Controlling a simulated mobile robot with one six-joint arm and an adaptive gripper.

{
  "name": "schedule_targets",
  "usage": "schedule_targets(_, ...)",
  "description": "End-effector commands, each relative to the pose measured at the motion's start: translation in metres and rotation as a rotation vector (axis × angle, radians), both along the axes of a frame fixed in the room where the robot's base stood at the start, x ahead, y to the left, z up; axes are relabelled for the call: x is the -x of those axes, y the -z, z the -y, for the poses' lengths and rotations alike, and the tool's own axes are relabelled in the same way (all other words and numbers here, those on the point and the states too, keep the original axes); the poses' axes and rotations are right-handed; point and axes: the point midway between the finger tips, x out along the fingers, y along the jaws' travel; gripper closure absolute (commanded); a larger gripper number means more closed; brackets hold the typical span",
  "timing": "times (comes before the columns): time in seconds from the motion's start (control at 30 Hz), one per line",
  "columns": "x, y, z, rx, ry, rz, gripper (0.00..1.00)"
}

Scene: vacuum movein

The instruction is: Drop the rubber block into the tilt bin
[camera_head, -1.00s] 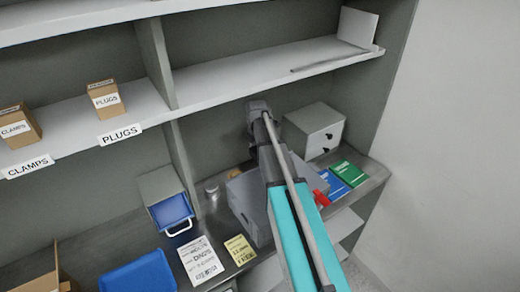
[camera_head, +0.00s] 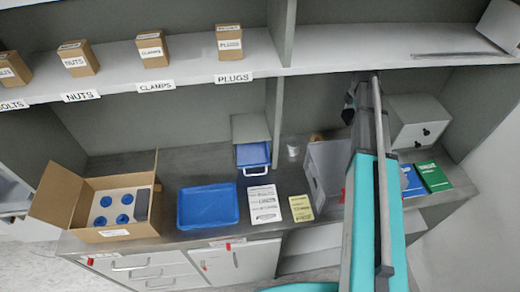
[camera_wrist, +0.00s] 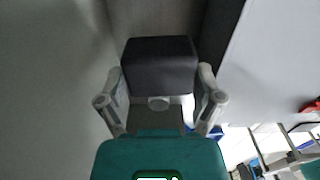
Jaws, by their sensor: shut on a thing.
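My gripper (camera_wrist: 160,88) is shut on a dark grey block (camera_wrist: 160,62), which looks like the rubber block; a finger stands at each side of it. In the head view my arm hides most of the gripper and the block at its far end, in front of the back wall. A grey housing with a blue front bin and white handle (camera_head: 253,155), which looks like the tilt bin, stands on the counter left of the arm. The bin's inside cannot be seen clearly. The gripper is to its right and apart from it.
A grey box (camera_head: 322,175) stands beside my arm, partly hidden. A white-fronted cabinet (camera_head: 418,132) and books (camera_head: 432,177) are to the right. A blue tray (camera_head: 208,207) and open cardboard box (camera_head: 118,232) are left. A shelf (camera_head: 180,66) with small boxes runs above.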

Motion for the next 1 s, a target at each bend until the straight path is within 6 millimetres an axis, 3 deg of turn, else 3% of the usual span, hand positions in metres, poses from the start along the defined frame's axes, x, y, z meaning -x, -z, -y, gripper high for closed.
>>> schedule_targets(0.03, 0.0, -0.014, 0.0, 0.0, 0.0, 0.0, 0.7)
schedule_targets(0.27, 0.0, -0.032, 0.0, 0.0, 0.0, 0.0, 0.7)
schedule_targets(1.0, 0.0, -0.032, 0.0, 0.0, 0.0, 0.0, 0.7)
